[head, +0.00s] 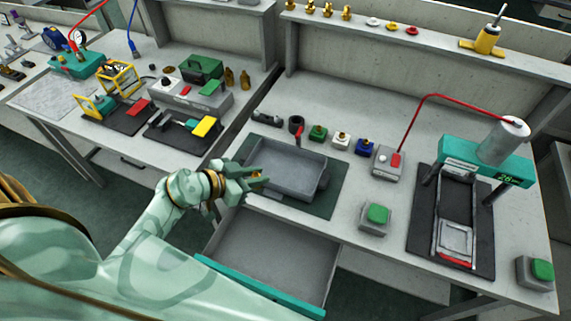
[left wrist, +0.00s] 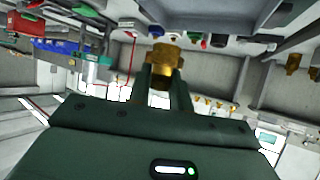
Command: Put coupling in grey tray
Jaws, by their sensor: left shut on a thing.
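My left gripper (head: 250,180) is shut on a small brass coupling (head: 258,176), just at the near-left side of the grey tray (head: 305,189). In the head view the fingers hide most of the coupling. In the left wrist view the coupling (left wrist: 164,56) shows clearly between the two fingertips (left wrist: 163,82). The tray sits on a dark green mat, and its visible floor looks empty. I cannot tell whether the coupling is over the tray's rim or just outside it. My right gripper is not in view.
An open grey drawer (head: 270,250) with a teal front juts out below the tray. Behind the tray stand several small coloured blocks with fittings (head: 341,140). A green button box (head: 376,216) and a teal press (head: 485,160) stand to the right.

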